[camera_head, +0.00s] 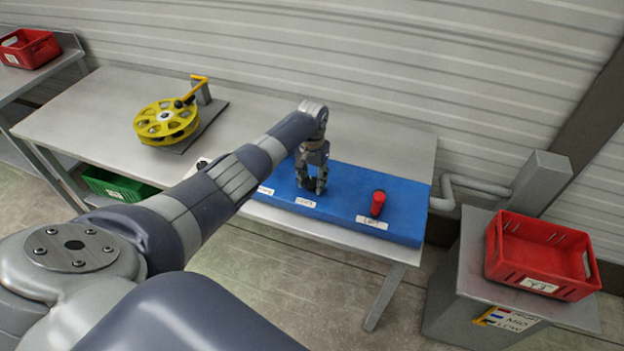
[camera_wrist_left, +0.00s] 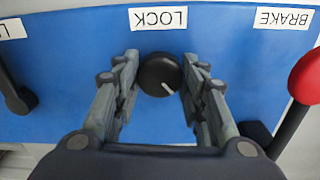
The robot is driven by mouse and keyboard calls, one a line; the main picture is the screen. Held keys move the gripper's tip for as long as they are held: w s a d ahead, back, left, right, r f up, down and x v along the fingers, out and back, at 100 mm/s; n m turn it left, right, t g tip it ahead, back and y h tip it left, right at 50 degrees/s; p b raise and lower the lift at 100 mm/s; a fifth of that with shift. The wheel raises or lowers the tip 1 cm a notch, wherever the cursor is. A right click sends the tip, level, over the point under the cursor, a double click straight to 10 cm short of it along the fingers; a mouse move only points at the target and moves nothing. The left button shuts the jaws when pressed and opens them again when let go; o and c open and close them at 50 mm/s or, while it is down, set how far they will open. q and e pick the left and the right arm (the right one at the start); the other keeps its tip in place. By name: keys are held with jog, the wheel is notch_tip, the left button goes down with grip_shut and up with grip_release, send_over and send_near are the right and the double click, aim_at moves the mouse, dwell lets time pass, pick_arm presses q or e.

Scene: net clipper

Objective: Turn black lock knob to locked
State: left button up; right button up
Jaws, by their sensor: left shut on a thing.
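The black lock knob (camera_wrist_left: 158,73) is round, with a white pointer line that slants to the lower right in the left wrist view. It sits on the blue panel (camera_head: 345,190), beside a white LOCK label (camera_wrist_left: 158,18) that reads upside down there. My left gripper (camera_head: 313,190) points down over the panel and is shut on the knob, one finger on each side. In the head view the knob is hidden by the fingers. My right gripper is not in view.
A black lever (camera_wrist_left: 15,92) shows at the left of the wrist view. A yellow reel (camera_head: 167,122) stands at the table's left, and a red crate (camera_head: 540,257) on the right-hand stand.

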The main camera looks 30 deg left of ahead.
aim_at(312, 181)
pick_arm(q)
jog(key=m, duration=0.3)
jog(key=shift+m, duration=2.5)
jog(key=o, duration=1.1)
jog(key=shift+c, duration=0.2)
notch_tip(312, 181, up, 12)
